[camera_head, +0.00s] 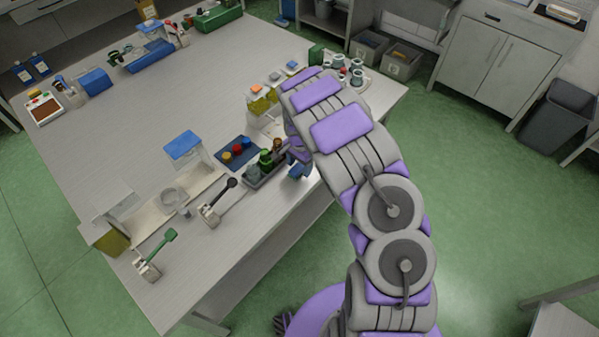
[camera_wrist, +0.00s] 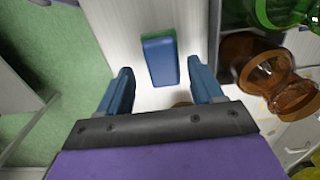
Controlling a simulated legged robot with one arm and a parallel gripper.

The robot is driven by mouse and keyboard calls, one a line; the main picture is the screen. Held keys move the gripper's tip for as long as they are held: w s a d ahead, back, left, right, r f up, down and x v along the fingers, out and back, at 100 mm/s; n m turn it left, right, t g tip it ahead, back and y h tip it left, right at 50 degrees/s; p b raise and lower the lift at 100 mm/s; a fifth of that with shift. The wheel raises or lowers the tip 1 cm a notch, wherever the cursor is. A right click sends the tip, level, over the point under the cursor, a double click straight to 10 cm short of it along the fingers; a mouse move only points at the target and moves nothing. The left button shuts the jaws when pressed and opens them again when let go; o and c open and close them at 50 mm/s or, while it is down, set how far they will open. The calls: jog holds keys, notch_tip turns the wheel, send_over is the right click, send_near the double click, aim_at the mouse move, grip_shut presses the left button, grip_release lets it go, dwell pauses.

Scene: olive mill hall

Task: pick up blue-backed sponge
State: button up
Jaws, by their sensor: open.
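The blue-backed sponge (camera_wrist: 161,62) lies on the pale tabletop in the wrist view, blue side up, with a thin green edge at its far end. My gripper (camera_wrist: 160,72) is open, with one blue finger on each side of the sponge's near end and a gap to it on both sides. Nothing is held. In the head view my arm reaches over the table's right edge, and the gripper's end is mostly hidden. A small blue piece shows there; I cannot tell whether it is a finger or the sponge.
An amber glass vessel (camera_wrist: 268,78) and a green glass one (camera_wrist: 285,10) are close on the right in the wrist view. They appear to belong to the bottle tray (camera_head: 266,170). A dark blue mat (camera_head: 236,164) with coloured pieces lies beyond. The table edge is close by.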

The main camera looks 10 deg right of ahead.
jog(key=shift+a+f, duration=0.25)
jog(key=shift+f, duration=0.15)
jog(key=shift+a+r, duration=0.1)
jog(key=shift+a, duration=0.45)
jog(key=shift+c, duration=0.6)
jog(key=shift+d, duration=0.6)
jog(key=c, duration=0.9)
jog(key=shift+a, duration=0.4)
jog(key=shift+c, duration=0.6)
